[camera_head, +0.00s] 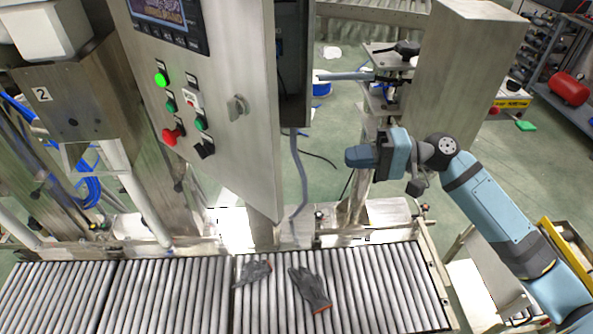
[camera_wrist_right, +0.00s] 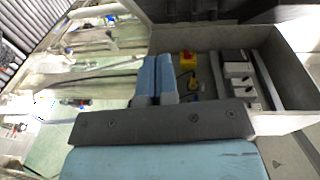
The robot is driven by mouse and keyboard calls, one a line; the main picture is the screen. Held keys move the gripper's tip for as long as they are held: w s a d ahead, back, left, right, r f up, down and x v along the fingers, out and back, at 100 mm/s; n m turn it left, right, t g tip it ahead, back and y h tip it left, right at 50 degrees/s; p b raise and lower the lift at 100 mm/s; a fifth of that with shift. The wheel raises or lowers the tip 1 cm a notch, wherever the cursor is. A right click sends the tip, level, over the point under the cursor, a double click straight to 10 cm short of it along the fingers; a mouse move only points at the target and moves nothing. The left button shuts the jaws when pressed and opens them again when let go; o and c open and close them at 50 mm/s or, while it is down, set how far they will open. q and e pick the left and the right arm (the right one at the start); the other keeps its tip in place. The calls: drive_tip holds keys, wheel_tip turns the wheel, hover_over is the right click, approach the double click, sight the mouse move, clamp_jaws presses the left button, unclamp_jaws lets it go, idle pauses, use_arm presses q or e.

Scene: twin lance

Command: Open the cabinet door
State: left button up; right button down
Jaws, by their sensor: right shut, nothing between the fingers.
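The cabinet door (camera_head: 215,95) is a grey metal panel with a screen, several buttons and a latch handle (camera_head: 237,107). It stands ajar, with a dark gap to the cabinet interior (camera_head: 293,70) along its right edge. My right gripper (camera_head: 352,156) is to the right of the door, apart from it, its fingers pointing left. In the right wrist view the blue fingers of my right gripper (camera_wrist_right: 156,75) are together and empty. Behind them the open cabinet interior (camera_wrist_right: 215,70) shows electrical parts and a yellow-red switch (camera_wrist_right: 187,58). My left gripper is not in view.
A roller conveyor (camera_head: 170,290) runs along the front, with two dark gloves (camera_head: 310,288) on it. A tall metal column (camera_head: 465,70) stands behind my right arm. Cables (camera_head: 300,180) hang below the cabinet. Open green floor shows between cabinet and column.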

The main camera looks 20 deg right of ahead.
wheel_tip(320, 180, up, 4)
drive_tip(key=g+y, duration=0.1)
drive_tip(key=a+p, duration=0.3)
drive_tip(key=a, duration=0.9)
drive_tip(key=shift+s+a+n+p, duration=0.25)
drive_tip(key=shift+n+p, duration=0.05)
